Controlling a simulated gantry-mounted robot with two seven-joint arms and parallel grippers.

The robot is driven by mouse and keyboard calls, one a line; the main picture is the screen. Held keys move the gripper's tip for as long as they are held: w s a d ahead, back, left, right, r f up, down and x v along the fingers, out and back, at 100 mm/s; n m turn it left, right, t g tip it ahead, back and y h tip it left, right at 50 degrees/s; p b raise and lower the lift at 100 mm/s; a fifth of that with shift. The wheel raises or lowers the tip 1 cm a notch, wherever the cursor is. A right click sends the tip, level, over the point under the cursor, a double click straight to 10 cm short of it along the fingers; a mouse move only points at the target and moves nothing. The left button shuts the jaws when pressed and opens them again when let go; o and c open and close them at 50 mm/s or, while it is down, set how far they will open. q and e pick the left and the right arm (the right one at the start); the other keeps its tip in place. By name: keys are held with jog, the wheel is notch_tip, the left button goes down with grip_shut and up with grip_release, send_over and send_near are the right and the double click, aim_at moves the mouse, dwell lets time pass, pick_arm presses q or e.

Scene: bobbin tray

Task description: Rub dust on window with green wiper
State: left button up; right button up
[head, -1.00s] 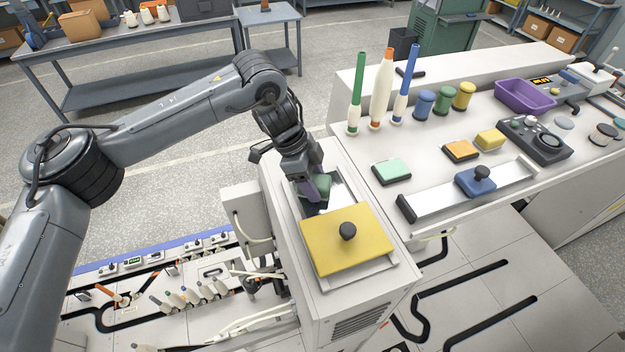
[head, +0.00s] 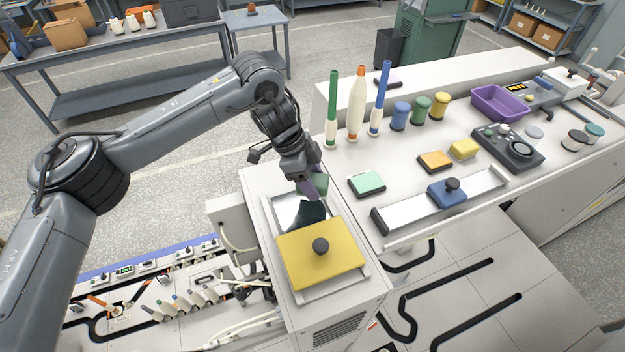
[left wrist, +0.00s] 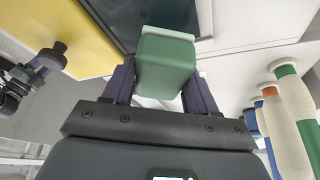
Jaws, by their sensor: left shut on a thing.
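My left gripper (head: 312,190) is shut on the green wiper (head: 318,184), over the right part of the window. In the left wrist view the green wiper (left wrist: 165,68) sits between my two fingers (left wrist: 160,95), with a pale pad along its far edge. The window (head: 300,216) is a dark glass panel in a pale frame on top of the white cabinet. A yellow cover (head: 320,262) with a black knob covers the near part. I cannot make out dust on the glass. Whether the pad touches the glass is unclear.
The white bench (head: 350,220) on the right holds a mint pad block (head: 367,183), orange and yellow blocks, a rail with a blue slider (head: 447,194), several bobbins and a purple bin (head: 499,103). Tall cones (head: 333,110) stand right of my gripper.

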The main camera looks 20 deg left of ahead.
pick_arm(q)
notch_tip(320, 180, up, 4)
jog(key=p, duration=0.3)
jog(key=shift+r, duration=0.15)
dwell(0.5)
